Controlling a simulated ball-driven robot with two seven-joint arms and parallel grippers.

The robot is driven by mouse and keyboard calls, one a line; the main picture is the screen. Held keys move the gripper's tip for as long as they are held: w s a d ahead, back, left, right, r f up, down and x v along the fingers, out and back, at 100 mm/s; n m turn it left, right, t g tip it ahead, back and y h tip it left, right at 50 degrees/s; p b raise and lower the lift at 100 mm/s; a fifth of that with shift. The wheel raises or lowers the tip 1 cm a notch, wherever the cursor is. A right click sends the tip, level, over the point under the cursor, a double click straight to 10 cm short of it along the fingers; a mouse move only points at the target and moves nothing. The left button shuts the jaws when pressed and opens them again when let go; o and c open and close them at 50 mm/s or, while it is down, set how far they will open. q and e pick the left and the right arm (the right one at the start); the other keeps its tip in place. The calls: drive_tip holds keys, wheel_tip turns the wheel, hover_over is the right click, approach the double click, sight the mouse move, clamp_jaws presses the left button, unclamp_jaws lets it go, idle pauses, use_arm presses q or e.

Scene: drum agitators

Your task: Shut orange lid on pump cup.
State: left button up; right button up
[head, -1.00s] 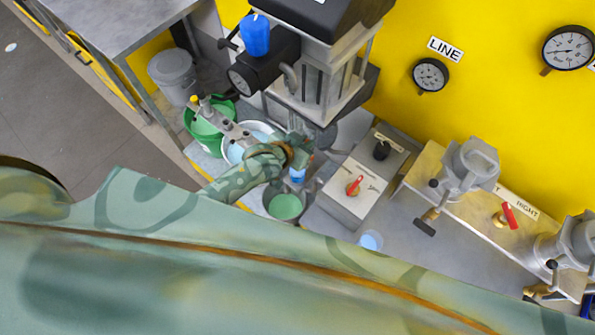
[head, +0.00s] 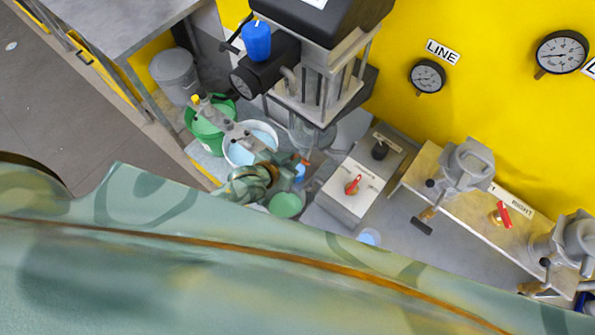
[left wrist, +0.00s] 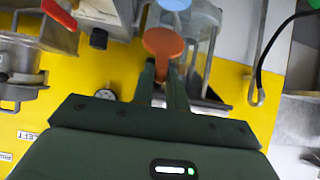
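The orange lid (left wrist: 163,43) is a round disc in the left wrist view, with a narrow orange part running down between my dark green fingers. My left gripper (left wrist: 162,80) has its fingers close together on both sides of that part and appears shut on it. In the head view the orange lid (head: 304,161) is only a small patch at the fingertips of my left gripper (head: 292,160). A clear-walled vessel (left wrist: 203,45), perhaps the pump cup, stands just behind the lid; whether they touch is unclear. My right gripper is not in view.
A grey switch box (head: 350,187) with a red handle is right of my left gripper. A green bucket (head: 207,122) and a white bucket (head: 238,150) stand to its left. The agitator column (head: 315,85) rises behind. A small blue object (head: 300,173) is close by the gripper.

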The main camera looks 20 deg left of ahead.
use_arm(q)
drive_tip(key=shift+s+a+f+b, duration=0.2)
drive_tip(key=shift+s+f, duration=0.3)
drive_tip(key=shift+s+a+f+b, duration=0.15)
drive_tip(key=shift+s+a+f, duration=0.05)
drive_tip(key=shift+s+f, duration=0.3)
drive_tip(key=shift+s+a+f+b, duration=0.1)
drive_tip(key=shift+s+f+b, duration=0.3)
drive_tip(key=shift+f, duration=0.2)
drive_tip(key=shift+s+a+f+b, duration=0.1)
drive_tip(key=shift+s+f+b, duration=0.25)
drive_tip(key=shift+f, duration=0.25)
drive_tip(key=f+b, duration=0.2)
drive_tip(key=shift+s+a+f, duration=0.1)
drive_tip(key=shift+s+f, duration=0.1)
drive_tip(key=shift+f, duration=0.15)
drive_tip(key=o, duration=1.6)
drive_tip(key=shift+c, duration=0.2)
